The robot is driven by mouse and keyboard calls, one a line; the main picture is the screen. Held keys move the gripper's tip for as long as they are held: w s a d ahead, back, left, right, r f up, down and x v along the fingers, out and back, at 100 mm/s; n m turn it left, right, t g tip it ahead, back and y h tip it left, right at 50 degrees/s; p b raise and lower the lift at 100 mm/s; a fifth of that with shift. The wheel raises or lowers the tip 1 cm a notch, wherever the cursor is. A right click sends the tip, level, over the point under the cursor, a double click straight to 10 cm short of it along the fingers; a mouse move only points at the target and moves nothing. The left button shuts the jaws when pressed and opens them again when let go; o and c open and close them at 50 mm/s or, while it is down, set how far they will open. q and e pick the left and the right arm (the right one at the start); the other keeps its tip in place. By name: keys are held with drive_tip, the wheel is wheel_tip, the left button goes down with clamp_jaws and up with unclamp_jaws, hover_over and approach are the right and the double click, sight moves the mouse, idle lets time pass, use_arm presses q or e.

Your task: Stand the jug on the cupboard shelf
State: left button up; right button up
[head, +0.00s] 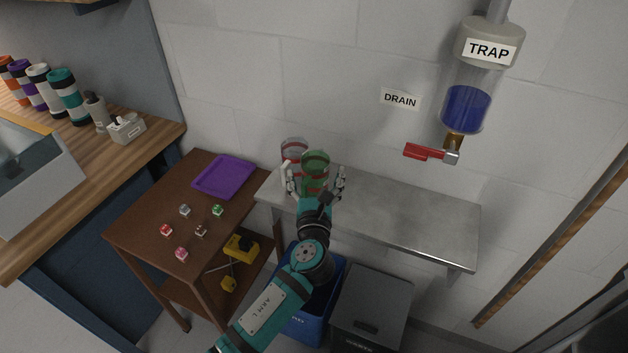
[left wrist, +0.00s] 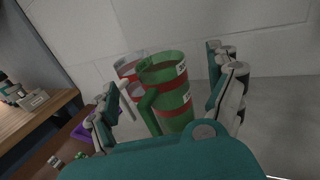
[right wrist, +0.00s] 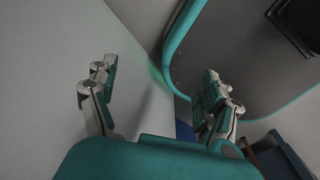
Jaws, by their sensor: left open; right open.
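A green jug (head: 316,160) with red bands stands upright at the left end of the metal wall shelf. A clear greyish jug (head: 293,150) with a red band and a pale handle stands just behind and left of it. Both also show in the left wrist view, the green jug (left wrist: 168,85) in front of the clear one (left wrist: 128,68). My left gripper (head: 316,186) is open, its fingers on either side of the green jug, with no clear grip. My right gripper (right wrist: 158,80) is open and empty beside a grey, teal-edged surface. I cannot make out a cupboard shelf.
The metal shelf (head: 420,215) is bare to the right. A brown table (head: 145,215) holds a purple tray (head: 224,177) and several small cubes. A blue bin (head: 325,275) and a grey bin (head: 372,305) stand below. A trap with a red valve handle (head: 425,152) hangs above.

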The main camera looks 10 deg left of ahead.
sight(315, 170)
use_arm(q)
drive_tip(key=w, duration=0.2)
drive_tip(key=w+a, duration=0.1)
drive_tip(key=w, duration=0.2)
drive_tip(key=shift+w+p, duration=0.1)
drive_tip(key=shift+p, duration=0.25)
drive_tip(key=c, duration=1.5)
drive_tip(key=shift+c, duration=0.2)
